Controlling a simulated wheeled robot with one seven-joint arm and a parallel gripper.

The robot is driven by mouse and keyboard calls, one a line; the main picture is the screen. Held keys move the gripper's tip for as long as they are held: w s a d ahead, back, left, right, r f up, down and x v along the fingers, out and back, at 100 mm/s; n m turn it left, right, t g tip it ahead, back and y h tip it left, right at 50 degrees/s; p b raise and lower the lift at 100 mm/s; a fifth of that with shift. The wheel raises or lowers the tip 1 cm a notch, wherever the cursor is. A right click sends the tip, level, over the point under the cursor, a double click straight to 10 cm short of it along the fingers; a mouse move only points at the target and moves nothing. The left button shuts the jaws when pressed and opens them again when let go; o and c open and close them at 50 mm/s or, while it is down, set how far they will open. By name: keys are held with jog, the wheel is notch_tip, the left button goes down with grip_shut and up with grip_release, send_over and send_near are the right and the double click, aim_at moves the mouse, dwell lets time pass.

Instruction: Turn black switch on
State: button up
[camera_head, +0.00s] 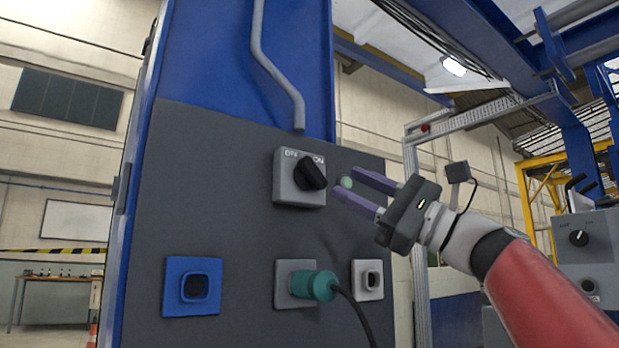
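The black switch (311,173) is a rotary knob on a grey plate (288,192) fixed to the dark panel. Its plate carries "OFF" and "ON" lettering, partly covered by the knob. The knob is tilted, with its upper end toward the left and its lower end toward the right. My gripper (345,184) is just right of the knob, its two purple-grey fingers spread apart and pointing left at it. The fingers appear empty and apart from the knob, though the exact depth gap is hard to tell.
Below the switch, a teal plug (315,286) with a black cable sits in a grey socket. A blue socket (192,286) is at left and a light grey socket (368,280) at right. Another grey box with a black knob (579,238) stands far right. A bent conduit (271,66) runs above.

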aim_at(315, 169)
jog(key=shift+n, duration=0.4)
jog(key=p+x, duration=0.1)
jog(key=x, duration=0.2)
jog(key=p+x, duration=0.2)
jog(key=x, duration=0.1)
jog(key=shift+s+a+r, duration=0.1)
jog(key=shift+a+r, duration=0.1)
jog(key=shift+a, duration=0.15)
jog(key=shift+a+r+p, duration=0.15)
jog(key=shift+a+p, duration=0.15)
jog(key=shift+a, duration=0.25)
grip_shut()
